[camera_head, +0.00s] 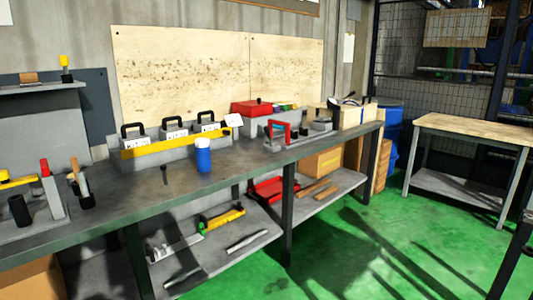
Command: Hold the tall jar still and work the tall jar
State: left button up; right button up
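A tall blue jar with a white top (203,157) stands upright on the grey workbench (130,186), near its front edge and in front of a grey holder with a yellow bar. It looks closed, and nothing touches it. Neither my left nor my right gripper shows in the head view.
The holder (170,148) carries several black-handled items behind the jar. A small dark upright piece (166,173) stands left of the jar. Racked tools (50,190) fill the bench's left end. A red box (252,107) and more tools lie right. Bare bench surrounds the jar's front and left.

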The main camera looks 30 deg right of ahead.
aim_at(202, 154)
jog(key=u, duration=0.95)
jog(key=k, duration=0.15)
jog(key=z, duration=2.25)
jog(key=i, duration=1.1)
jog(key=u, duration=0.25)
